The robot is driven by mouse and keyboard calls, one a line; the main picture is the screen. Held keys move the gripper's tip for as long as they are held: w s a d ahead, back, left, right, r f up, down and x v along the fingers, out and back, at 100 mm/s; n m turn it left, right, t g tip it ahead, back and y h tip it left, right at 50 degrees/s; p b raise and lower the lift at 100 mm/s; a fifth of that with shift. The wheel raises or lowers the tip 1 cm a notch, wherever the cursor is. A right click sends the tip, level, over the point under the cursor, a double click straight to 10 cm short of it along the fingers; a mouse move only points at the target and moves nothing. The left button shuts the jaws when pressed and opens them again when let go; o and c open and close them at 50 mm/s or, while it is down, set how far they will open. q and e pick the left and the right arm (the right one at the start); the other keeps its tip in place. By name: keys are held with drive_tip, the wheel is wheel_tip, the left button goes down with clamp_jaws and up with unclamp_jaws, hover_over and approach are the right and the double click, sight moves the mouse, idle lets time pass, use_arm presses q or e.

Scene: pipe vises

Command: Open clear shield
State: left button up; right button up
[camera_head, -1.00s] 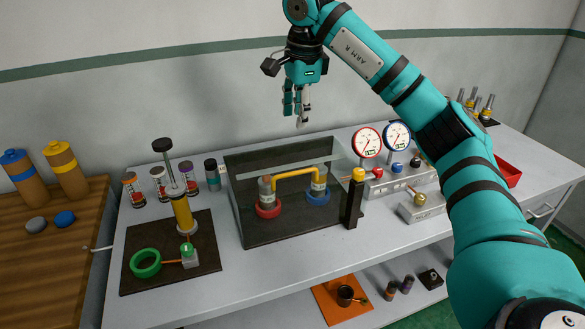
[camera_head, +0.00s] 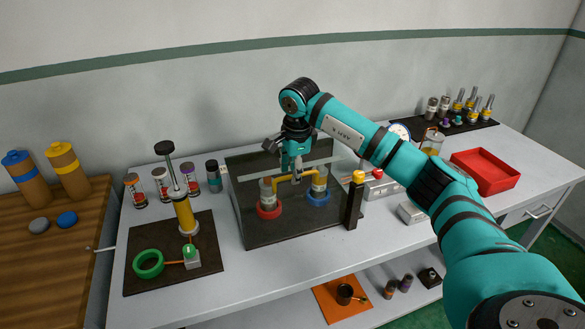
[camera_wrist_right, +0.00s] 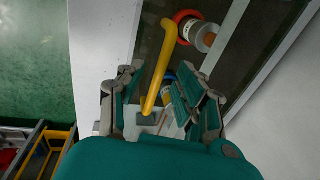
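The clear shield (camera_head: 243,185) is a see-through box on the bench, hard to make out against its dark base (camera_head: 285,233). Inside show a red-ringed clamp (camera_head: 268,198), a blue-ringed clamp (camera_head: 319,186) and a bent yellow pipe (camera_head: 292,175) joining them. My right gripper (camera_head: 292,167) is above the shield, pointing down near its top. In the right wrist view its fingers (camera_wrist_right: 160,80) are apart and empty, with the yellow pipe showing below, between them. Whether the fingertips touch the shield cannot be told. My left gripper is out of view.
A black post with a yellow knob (camera_head: 355,200) stands at the shield's right front. A tool on a dark mat (camera_head: 145,225) is to the left, with small bottles (camera_head: 190,178) behind. A gauge (camera_head: 400,131) and a red tray (camera_head: 487,172) are to the right.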

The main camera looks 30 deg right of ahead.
drive_tip(key=shift+f, duration=0.25)
clamp_jaws()
idle(0.3)
